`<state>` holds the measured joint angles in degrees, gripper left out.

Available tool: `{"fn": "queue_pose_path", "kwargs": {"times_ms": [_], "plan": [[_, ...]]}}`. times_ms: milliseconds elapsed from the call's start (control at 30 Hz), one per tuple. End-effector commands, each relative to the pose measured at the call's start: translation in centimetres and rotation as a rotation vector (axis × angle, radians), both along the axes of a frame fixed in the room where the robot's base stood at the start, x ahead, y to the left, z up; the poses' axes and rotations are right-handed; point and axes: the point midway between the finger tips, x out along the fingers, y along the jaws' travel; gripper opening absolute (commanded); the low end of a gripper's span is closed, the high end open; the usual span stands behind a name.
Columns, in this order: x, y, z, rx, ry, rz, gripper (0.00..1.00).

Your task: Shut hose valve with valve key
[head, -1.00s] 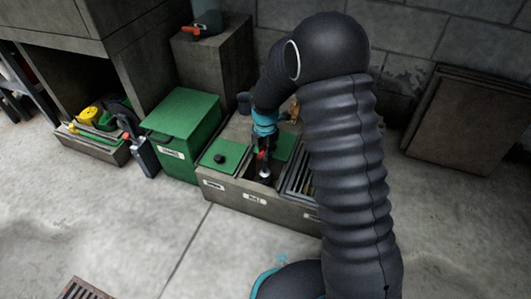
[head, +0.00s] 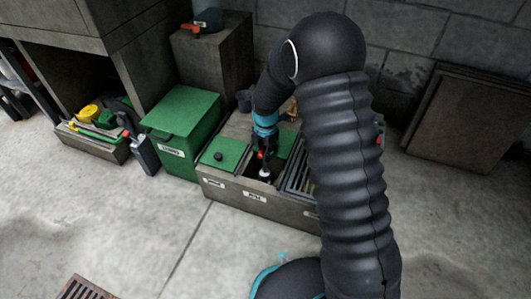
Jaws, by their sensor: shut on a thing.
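My gripper (head: 265,150) points down over the middle open bay of the low grey box (head: 228,195) and is shut on a slim upright tool with a red part at its top, which looks like the valve key (head: 265,172). The key's pale lower end shows in the bay's dark opening. The hose valve is not visible; the bay's inside is too dark to tell whether the key touches it. My arm hides the box's right end.
Green lids (head: 222,153) flank the open bay, and a dark grate (head: 298,178) lies to its right. A green bin (head: 182,130) stands left, beside a tray of yellow and green items (head: 92,135). A small red spot (head: 379,140) shows right of my arm.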

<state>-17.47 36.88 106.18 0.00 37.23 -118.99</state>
Motion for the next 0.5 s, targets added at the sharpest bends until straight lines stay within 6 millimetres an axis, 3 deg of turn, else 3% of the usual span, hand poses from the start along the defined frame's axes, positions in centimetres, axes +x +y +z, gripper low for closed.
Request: {"fn": "queue_pose_path", "kwargs": {"times_ms": [500], "plan": [[-0.02, -0.01, -0.69, -0.001, 0.001, 0.0, 0.0]]}}
